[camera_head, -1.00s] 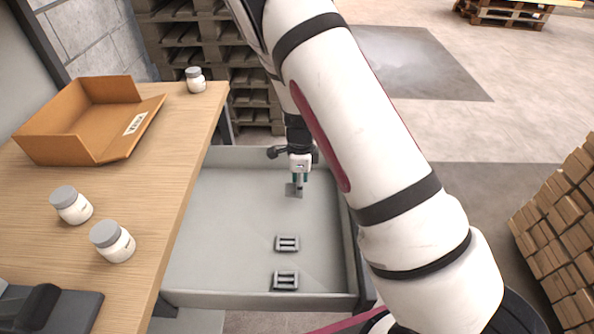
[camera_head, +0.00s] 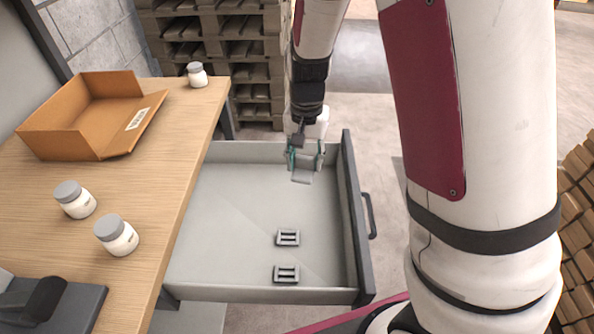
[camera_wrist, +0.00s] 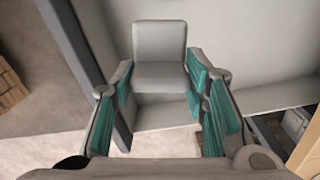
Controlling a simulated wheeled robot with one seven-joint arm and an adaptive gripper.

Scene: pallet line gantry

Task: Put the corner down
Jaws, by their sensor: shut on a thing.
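The corner, a plain grey piece with a rounded flat face, is held by my gripper (camera_head: 305,158) over the back right part of the open drawer (camera_head: 215,245). It shows just below the fingers in the head view (camera_head: 302,176). In the wrist view the corner (camera_wrist: 160,48) stands between the teal-padded fingers of my gripper (camera_wrist: 160,85). The gripper is shut on it. I cannot tell whether the corner touches the drawer floor or hangs above it.
Two grey buckles (camera_head: 287,237) (camera_head: 286,274) lie in the drawer's front half. The wooden bench (camera_head: 150,195) on the left holds an open cardboard box (camera_head: 65,130), white jars (camera_head: 75,200) and a dark device (camera_head: 45,305). Pallets (camera_head: 245,60) stand behind. The drawer's left middle is clear.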

